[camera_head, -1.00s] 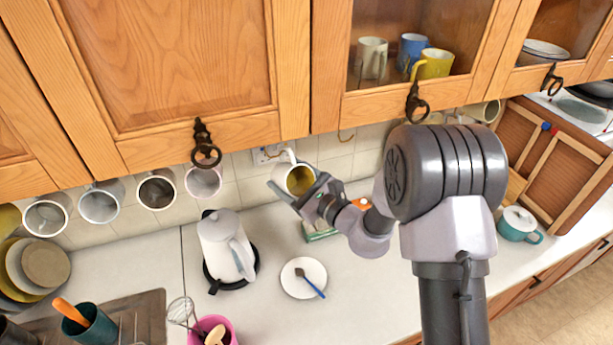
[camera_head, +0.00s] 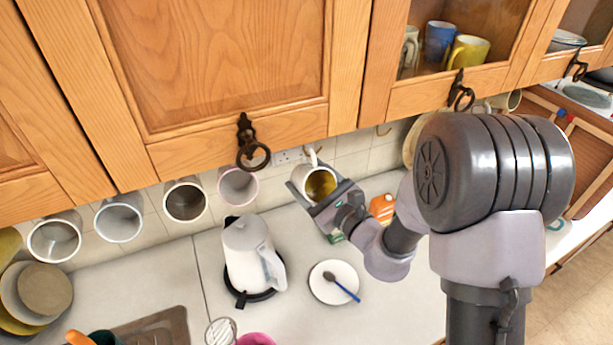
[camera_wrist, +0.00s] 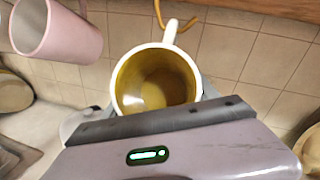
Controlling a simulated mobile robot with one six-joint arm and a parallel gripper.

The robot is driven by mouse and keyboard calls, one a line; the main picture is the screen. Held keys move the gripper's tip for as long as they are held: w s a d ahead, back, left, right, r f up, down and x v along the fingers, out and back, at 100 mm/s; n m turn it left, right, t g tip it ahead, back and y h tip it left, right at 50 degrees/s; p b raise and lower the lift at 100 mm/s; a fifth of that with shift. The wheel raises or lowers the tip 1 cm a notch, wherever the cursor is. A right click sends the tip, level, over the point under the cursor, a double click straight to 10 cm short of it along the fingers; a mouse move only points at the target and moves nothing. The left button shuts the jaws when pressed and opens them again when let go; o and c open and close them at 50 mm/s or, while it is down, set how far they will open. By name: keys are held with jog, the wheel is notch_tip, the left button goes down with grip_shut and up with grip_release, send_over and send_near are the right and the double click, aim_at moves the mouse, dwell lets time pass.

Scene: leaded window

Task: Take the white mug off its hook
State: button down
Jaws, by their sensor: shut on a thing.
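The white mug (camera_head: 315,182), yellow-brown inside, hangs in front of the tiled wall under the cupboards. In the wrist view the mug (camera_wrist: 155,82) shows its open mouth towards the camera and its handle pointing up. My gripper (camera_head: 320,203) is shut on the mug from the front; its dark edge (camera_wrist: 150,124) crosses the mug's lower part in the wrist view. A brass hook (camera_wrist: 187,24) shows close beside the handle. I cannot tell whether handle and hook touch.
A pink mug (camera_head: 238,186) and several others hang to the left. The kettle (camera_head: 250,255) and a saucer (camera_head: 333,270) with a blue-handled spoon stand on the worktop below. The cupboard door's ring handle (camera_head: 252,152) hangs above left. An empty hook (camera_head: 383,130) is to the right.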

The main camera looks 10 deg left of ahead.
jog(key=shift+w+d+r+p, duration=0.55)
jog(key=shift+d+r+p, duration=0.25)
jog(key=shift+p, duration=0.05)
jog(key=shift+w+d, duration=1.45)
jog(key=shift+d, duration=0.4)
jog(key=s+a+f+b+v, duration=0.1)
jog(key=b+v, duration=0.4)
jog(key=v, duration=1)
jog(key=shift+s+a+f, duration=0.3)
jog(key=shift+s+f, duration=0.1)
jog(key=shift+f, duration=0.25)
